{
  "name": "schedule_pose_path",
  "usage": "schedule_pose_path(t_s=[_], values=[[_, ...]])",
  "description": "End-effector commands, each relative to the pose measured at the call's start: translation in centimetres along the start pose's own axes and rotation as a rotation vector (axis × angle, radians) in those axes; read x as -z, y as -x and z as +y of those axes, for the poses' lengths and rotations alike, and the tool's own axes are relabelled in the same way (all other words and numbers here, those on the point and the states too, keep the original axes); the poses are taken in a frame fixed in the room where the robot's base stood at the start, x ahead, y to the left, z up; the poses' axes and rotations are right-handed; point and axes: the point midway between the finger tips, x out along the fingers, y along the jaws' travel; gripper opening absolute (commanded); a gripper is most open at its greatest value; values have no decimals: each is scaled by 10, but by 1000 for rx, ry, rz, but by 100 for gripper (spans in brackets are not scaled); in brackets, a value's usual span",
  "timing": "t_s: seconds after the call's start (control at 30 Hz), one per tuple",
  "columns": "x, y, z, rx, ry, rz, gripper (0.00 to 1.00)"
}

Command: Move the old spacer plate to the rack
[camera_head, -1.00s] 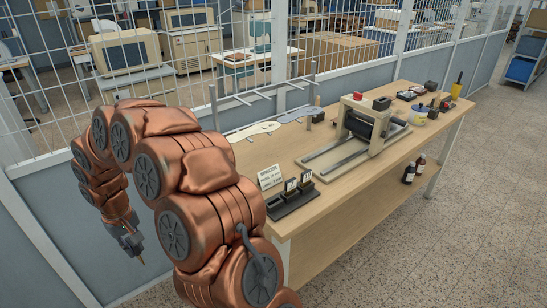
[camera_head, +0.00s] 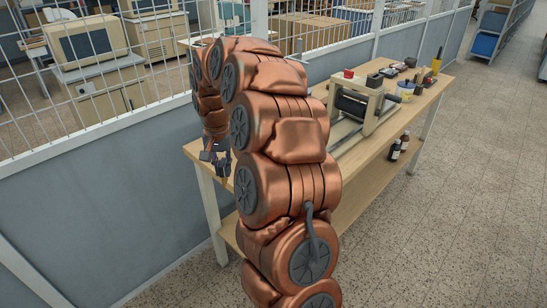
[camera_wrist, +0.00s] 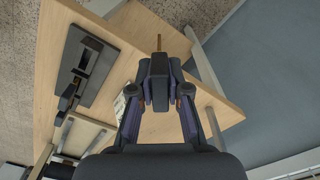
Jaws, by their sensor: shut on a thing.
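My gripper (camera_wrist: 160,82) is shut on a narrow thing, apparently the old spacer plate (camera_wrist: 159,43). Only a thin brown edge sticks out past the fingertips, so its face and markings cannot be seen. My gripper also shows small in the head view (camera_head: 215,153), near the bench's near left corner. The dark rack (camera_wrist: 93,72) lies on the bench top, left of my gripper in the wrist view, with dark upright pieces on it. My arm hides the rack in the head view.
The wooden bench (camera_head: 370,153) carries a press (camera_head: 356,103) and several small items at its far end. A pale card (camera_wrist: 120,103) on the bench is partly hidden by my finger. A wall with wire mesh (camera_head: 110,190) runs along the bench's back.

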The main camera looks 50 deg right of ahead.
Motion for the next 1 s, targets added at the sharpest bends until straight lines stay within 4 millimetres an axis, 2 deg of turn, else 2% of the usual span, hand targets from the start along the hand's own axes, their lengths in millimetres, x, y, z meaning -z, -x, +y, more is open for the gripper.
schedule_pose_path(t_s=[0.03, 0.2, 0.3, 0.4, 0.6, 1.0], values=[[10, 2, 20, 0, -87, 1, 0], [29, 17, 77, 2, -356, 0, 0], [35, 25, 104, 2, -483, -2, 0], [38, 31, 123, 4, -576, -3, 0], [39, 37, 141, 3, -659, -9, 0], [39, 37, 141, 4, -662, -8, 0]])
